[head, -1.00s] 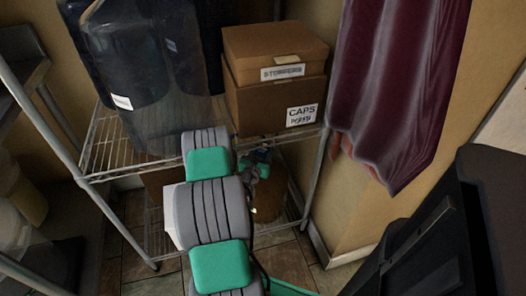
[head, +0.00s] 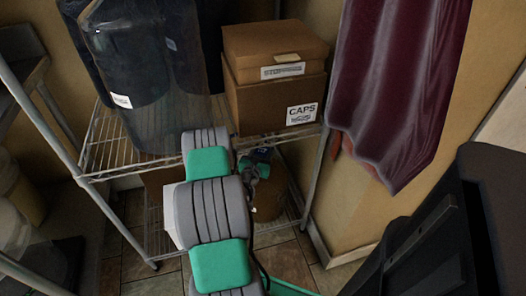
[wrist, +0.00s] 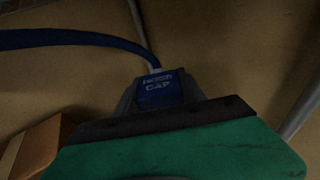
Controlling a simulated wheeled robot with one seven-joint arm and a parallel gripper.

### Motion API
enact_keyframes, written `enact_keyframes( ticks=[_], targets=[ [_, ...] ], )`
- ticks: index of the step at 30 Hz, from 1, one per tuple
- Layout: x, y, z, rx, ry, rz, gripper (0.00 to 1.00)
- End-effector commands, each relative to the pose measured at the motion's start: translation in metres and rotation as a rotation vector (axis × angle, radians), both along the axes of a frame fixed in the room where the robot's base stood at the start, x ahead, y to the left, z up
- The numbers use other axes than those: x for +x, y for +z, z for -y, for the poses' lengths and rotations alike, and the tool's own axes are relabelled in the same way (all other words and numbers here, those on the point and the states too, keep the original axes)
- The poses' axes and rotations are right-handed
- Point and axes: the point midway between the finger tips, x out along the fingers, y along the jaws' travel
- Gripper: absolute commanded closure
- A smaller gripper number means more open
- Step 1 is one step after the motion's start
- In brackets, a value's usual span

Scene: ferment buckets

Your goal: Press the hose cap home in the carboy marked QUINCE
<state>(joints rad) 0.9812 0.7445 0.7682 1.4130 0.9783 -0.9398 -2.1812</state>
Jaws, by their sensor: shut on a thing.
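The hose cap (wrist: 158,92) is blue with white lettering that reads CAP on its lower line. A blue hose (wrist: 75,39) runs from its top and bends off to the left. My gripper (head: 256,168) is shut on the cap, with a dark finger on each side of it in the wrist view. In the head view the gripper is small and partly hidden behind my arm, by the lower part of the rack. I cannot tell which carboy is QUINCE.
The wire rack (head: 100,150) has metal posts close to my arm. Brown boxes stand on it, the lower one (head: 262,105) marked CAPS. A dark red cloth (head: 390,90) hangs at right. A cardboard box (wrist: 38,146) shows at lower left in the wrist view.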

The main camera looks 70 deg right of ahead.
Motion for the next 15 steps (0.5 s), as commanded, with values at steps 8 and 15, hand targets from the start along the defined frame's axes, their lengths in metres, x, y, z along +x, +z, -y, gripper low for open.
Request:
enact_keyframes(
  ticks=[8, 15],
  targets=[
    [-0.0001, -0.0018, -0.0003, 0.001, 0.0, 0.0, 1.0],
    [-0.0003, -0.0033, -0.0007, 0.003, 0.0, 0.0, 1.0]
  ],
)
